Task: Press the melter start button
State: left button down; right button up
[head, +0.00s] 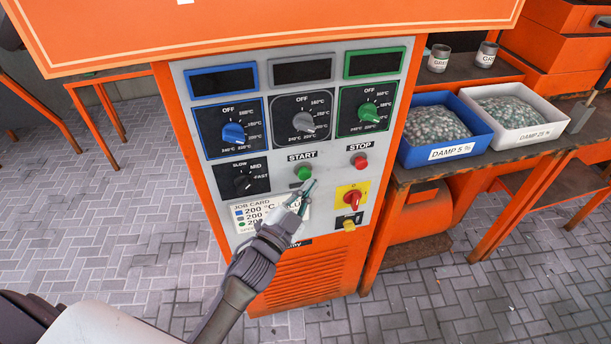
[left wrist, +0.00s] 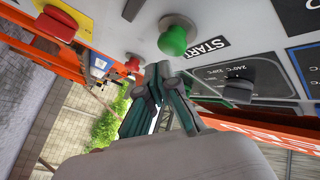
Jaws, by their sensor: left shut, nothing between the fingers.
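The green start button (head: 304,174) sits under the START label on the grey panel of the orange melter. It also shows large in the left wrist view (left wrist: 177,38), as a green cap on a grey collar. My left gripper (head: 309,185) is shut and empty, its fingertips just below and slightly right of the green button in the head view. In the left wrist view the closed fingers (left wrist: 160,72) point toward the panel beside the button. Whether they touch the panel cannot be told. My right gripper is not in view.
A red stop button (head: 360,162) is right of the start button. A red rotary switch (head: 352,199) on a yellow plate and a yellow knob (head: 349,224) are below it. A job card (head: 262,212) lies behind my gripper. Blue (head: 484,144) and white (head: 552,128) bins stand right.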

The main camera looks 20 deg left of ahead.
pick_arm(q)
jog(key=shift+w+a, duration=0.1)
jog(key=shift+w+a, duration=0.2)
jog(key=shift+w, duration=0.05)
jog(key=shift+w+a, duration=0.3)
jog(key=shift+w, duration=0.15)
dwell(0.9)
jog(key=shift+s+d, duration=0.1)
jog(key=shift+s, duration=0.05)
jog(key=shift+s+d+p, duration=0.3)
jog(key=shift+s+d, duration=0.15)
jog(key=shift+s, duration=0.2)
jog(key=shift+s+d, duration=0.7)
jog(key=shift+s, duration=0.35)
jog(key=shift+s+d, duration=0.7)
jog(key=shift+s, duration=0.3)
